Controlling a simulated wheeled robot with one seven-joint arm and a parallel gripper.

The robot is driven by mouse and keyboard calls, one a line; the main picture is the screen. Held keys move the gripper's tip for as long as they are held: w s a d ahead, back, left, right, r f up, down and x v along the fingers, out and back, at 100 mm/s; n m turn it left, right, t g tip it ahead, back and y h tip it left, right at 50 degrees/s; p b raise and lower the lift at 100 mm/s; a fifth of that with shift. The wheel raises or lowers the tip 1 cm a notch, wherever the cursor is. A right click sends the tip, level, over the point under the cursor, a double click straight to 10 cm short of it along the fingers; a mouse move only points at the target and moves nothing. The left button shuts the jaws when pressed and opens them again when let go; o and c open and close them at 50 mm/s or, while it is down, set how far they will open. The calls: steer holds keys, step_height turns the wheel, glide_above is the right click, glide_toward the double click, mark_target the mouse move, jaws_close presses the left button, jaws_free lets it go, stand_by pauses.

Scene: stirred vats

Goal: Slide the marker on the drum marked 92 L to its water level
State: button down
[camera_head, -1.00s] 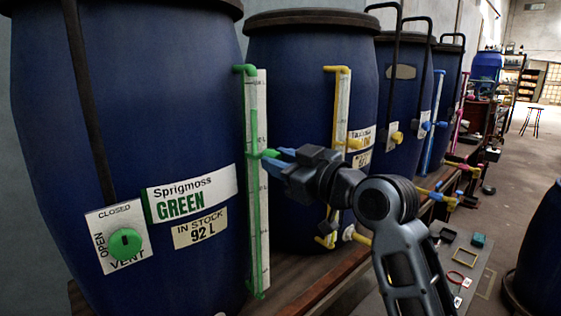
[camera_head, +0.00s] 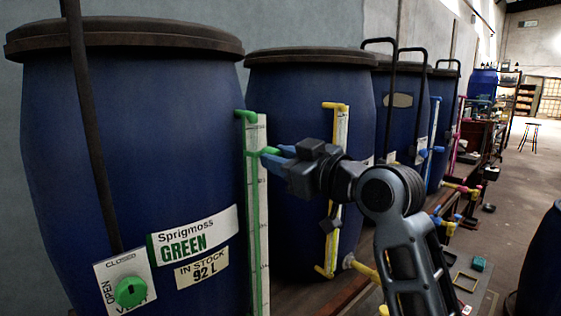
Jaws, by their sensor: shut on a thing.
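The 92 L drum is the large blue barrel (camera_head: 120,140) at the left, with a green "Sprigmoss GREEN" label (camera_head: 192,241) and an "IN STOCK 92 L" label (camera_head: 202,268). A white scale with a green sight tube (camera_head: 257,215) stands upright at its right side. The green marker (camera_head: 266,152) sits on the tube, in the upper part of the scale. My gripper (camera_head: 281,152), with blue fingertips, is shut on the marker from the right. The fingers partly cover the marker. I cannot make out the water level in the tube.
A green vent knob (camera_head: 130,292) is on the drum's lower front. A second blue barrel (camera_head: 290,115) with a yellow sight tube (camera_head: 333,190) stands behind my gripper, close to it. More barrels stand farther back. Open floor (camera_head: 510,215) lies at the right.

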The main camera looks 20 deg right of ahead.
steer(key=c, duration=0.9)
jaws_free()
steer(key=shift+o, duration=0.2)
steer(key=b+v, duration=0.1)
steer(key=v, duration=0.6)
steer(key=shift+s+b, duration=0.35)
steer(key=shift+b, duration=0.05)
steer(key=shift+d, duration=0.1)
steer(key=s+a+f+m+h, duration=0.1)
steer(key=s+f+m+h, duration=0.1)
steer(key=s+f, duration=0.45)
steer(key=s+a+f+m+h, duration=0.1)
steer(key=s+f+m, duration=0.25)
steer(key=f, duration=0.55)
steer(key=s+f+m+h, duration=0.2)
steer(key=s+f, duration=0.3)
steer(key=f, duration=0.3)
steer(key=s+f+g, duration=0.1)
steer(key=s+f, duration=0.1)
steer(key=s, duration=1.1)
steer(key=s+f+g, duration=0.1)
steer(key=s+f, duration=0.1)
steer(key=s, duration=1.1)
steer(key=shift+s+a+n+h, duration=0.25)
steer(key=shift+a+n+h, duration=0.05)
steer(key=shift+a+n, duration=0.15)
